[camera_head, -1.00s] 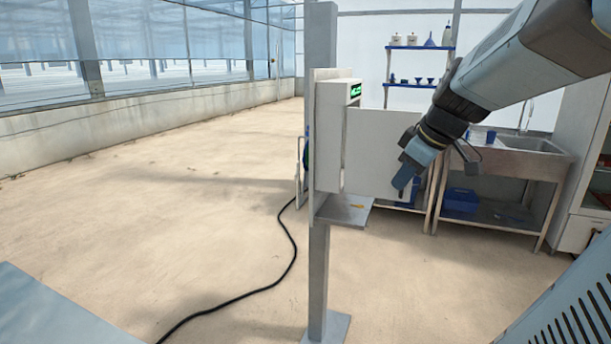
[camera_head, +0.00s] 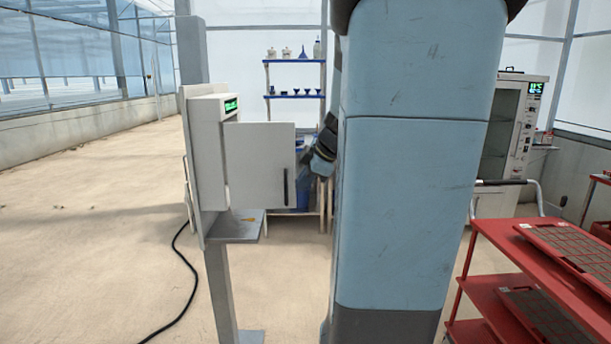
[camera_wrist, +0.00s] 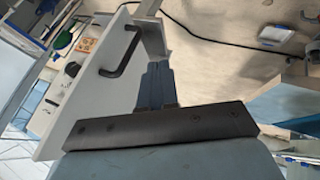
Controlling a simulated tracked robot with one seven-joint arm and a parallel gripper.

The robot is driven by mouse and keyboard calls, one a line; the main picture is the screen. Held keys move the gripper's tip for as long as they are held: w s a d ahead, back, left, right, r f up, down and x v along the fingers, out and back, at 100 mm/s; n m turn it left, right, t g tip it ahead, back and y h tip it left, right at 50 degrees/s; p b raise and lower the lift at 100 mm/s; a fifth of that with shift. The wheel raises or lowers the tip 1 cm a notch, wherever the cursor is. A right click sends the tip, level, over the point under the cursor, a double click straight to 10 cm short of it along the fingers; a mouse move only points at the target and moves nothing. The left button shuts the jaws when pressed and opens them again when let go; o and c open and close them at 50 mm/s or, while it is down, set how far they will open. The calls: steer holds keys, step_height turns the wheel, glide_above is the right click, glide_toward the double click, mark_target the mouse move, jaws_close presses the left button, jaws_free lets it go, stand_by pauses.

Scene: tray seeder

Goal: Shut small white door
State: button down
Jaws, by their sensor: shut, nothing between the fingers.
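The small white door (camera_head: 258,165) stands open, swung out to the right from the white box (camera_head: 208,140) on a grey post. Its dark bar handle (camera_head: 285,187) is near the free edge. My gripper (camera_head: 308,178) is just right of that edge in the head view, partly hidden by my own blue arm. In the wrist view the gripper's fingers (camera_wrist: 157,82) are together and empty. The door (camera_wrist: 92,95) and its handle (camera_wrist: 124,52) lie left of them there. I cannot tell whether the fingers touch the door.
A grey shelf plate (camera_head: 236,228) sits under the box. A black cable (camera_head: 178,290) runs over the floor. A red cart (camera_head: 500,262) with trays is at the right. Blue shelves (camera_head: 294,95) stand behind. The floor at left is clear.

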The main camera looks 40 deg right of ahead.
mark_target(291, 188)
steer(key=shift+w+d+f, duration=0.1)
steer(key=shift+w+f, duration=0.6)
steer(key=shift+w, duration=0.45)
steer(key=shift+w+d+f, duration=0.1)
steer(key=shift+w+f, duration=0.65)
steer(key=shift+w, duration=0.4)
steer(key=shift+w+f, duration=0.7)
steer(key=shift+w, duration=0.45)
